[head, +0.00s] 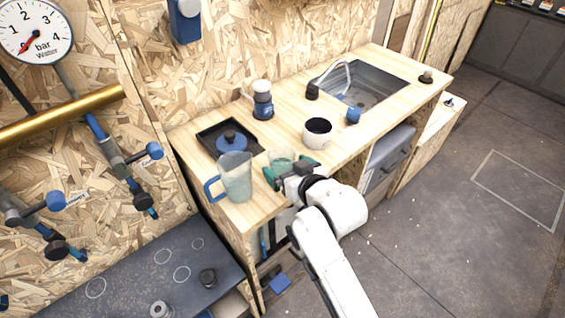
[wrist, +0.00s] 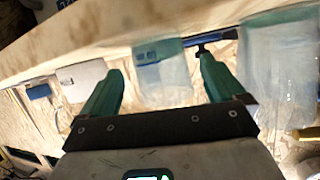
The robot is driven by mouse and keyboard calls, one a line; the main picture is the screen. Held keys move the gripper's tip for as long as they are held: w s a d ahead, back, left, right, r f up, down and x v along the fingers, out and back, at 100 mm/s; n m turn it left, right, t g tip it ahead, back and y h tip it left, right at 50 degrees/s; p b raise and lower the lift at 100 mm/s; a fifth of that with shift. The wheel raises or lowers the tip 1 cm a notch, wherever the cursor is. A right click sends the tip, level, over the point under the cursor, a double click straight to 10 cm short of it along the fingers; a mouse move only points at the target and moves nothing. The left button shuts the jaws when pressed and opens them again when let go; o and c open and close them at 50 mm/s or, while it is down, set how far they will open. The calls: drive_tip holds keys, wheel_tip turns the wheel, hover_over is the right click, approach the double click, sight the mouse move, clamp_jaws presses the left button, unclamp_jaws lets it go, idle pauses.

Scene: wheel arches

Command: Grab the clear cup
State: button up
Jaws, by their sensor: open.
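The clear cup (head: 281,158) stands on the wooden counter, just beyond my gripper (head: 288,173) in the head view. It is see-through with a greenish tint, and its lower part is hidden behind the gripper. In the wrist view the clear cup (wrist: 165,84) shows between the two green fingers of my gripper (wrist: 160,66), with a blue mark on its side. The fingers are apart, with visible gaps to the cup on both sides. I cannot tell how far the fingertips reach along it.
A clear pitcher with a blue handle (head: 237,178) stands close left of the cup. A white mug (head: 317,132) stands to the right. Behind are a black tray (head: 211,140) with a blue lid (head: 231,141) and a blue-and-white grinder-like item (head: 263,100). A sink (head: 370,86) lies farther right.

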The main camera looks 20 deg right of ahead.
sight(276, 152)
drive_tip(key=shift+x, duration=1.6)
drive_tip(key=shift+c, duration=0.4)
drive_tip(key=c, duration=1)
drive_tip(key=shift+r, duration=0.2)
drive_tip(key=shift+a+r, duration=0.1)
drive_tip(key=shift+r, duration=1)
drive_tip(key=shift+s+a+r+b, duration=0.15)
drive_tip(key=shift+s+a+r, duration=0.15)
drive_tip(key=shift+s+r, duration=1.75)
drive_tip(key=shift+s+a+r+b, duration=0.3)
drive_tip(key=shift+s+r, duration=1.1)
drive_tip(key=shift+s, duration=1.15)
drive_tip(key=shift+s+a+r+b, duration=0.1)
drive_tip(key=shift+s+a+r, duration=0.25)
drive_tip(key=shift+s+r, duration=1.7)
drive_tip(key=shift+s+f, duration=0.25)
drive_tip(key=shift+s, duration=0.1)
